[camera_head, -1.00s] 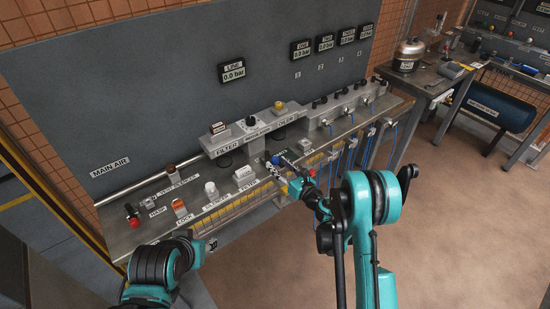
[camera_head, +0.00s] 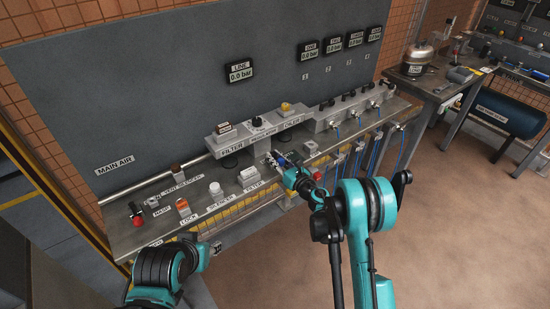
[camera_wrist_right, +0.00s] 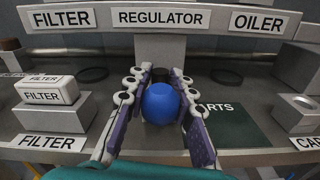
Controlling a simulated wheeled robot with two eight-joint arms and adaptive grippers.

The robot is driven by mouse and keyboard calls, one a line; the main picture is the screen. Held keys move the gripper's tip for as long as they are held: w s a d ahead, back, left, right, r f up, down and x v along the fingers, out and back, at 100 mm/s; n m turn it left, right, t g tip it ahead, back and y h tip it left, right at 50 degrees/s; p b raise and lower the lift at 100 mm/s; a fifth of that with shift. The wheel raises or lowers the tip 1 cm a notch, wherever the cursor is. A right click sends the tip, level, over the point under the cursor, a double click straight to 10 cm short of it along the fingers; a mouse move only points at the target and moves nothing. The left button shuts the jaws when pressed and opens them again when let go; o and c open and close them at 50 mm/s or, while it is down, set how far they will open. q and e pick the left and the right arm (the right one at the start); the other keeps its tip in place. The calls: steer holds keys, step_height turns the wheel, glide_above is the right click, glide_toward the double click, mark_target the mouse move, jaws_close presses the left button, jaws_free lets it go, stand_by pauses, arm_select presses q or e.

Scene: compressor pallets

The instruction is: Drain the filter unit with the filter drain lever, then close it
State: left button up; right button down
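The filter unit (camera_head: 231,151) is the left section of the grey manifold, with its FILTER label (camera_wrist_right: 61,18) at upper left in the right wrist view. A blue ball-shaped knob (camera_wrist_right: 160,103) shows below the REGULATOR label; I cannot tell whether it is the drain lever. My right gripper (camera_wrist_right: 160,78) has its fingers apart, one on each side of the knob; contact cannot be told. In the head view the right gripper (camera_head: 277,162) is at the bench's front, partly hidden by its own arm.
A small FILTER-labelled box (camera_wrist_right: 46,93) on a grey block stands left of my right gripper. A dark PARTS mat (camera_wrist_right: 228,123) lies to the right. Blue hoses (camera_head: 378,145) hang farther right. The LINE gauge (camera_head: 240,72) reads 0.0 bar.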

stand_by(0.3)
steer(key=shift+w+d+n+g+y, duration=0.15)
steer(key=shift+n+g+y, duration=0.55)
steer(key=shift+y, duration=0.1)
steer(key=n+g+y+b, duration=0.1)
steer(key=n+g+y, duration=0.2)
steer(key=g, duration=0.1)
steer(key=shift+w+d, duration=0.1)
steer(key=shift+w, duration=0.05)
steer(key=n+g+y, duration=0.1)
steer(key=n+g, duration=0.1)
steer(key=n+g+y, duration=0.1)
steer(key=g, duration=0.2)
steer(key=n+g, duration=0.2)
steer(key=g, duration=0.1)
steer(key=shift+w+n+y, duration=0.3)
steer(key=shift+y, duration=0.1)
steer(key=shift+g, duration=0.3)
steer(key=c, duration=1.3)
jaws_free()
steer(key=shift+o, duration=0.2)
steer(key=shift+d, duration=0.15)
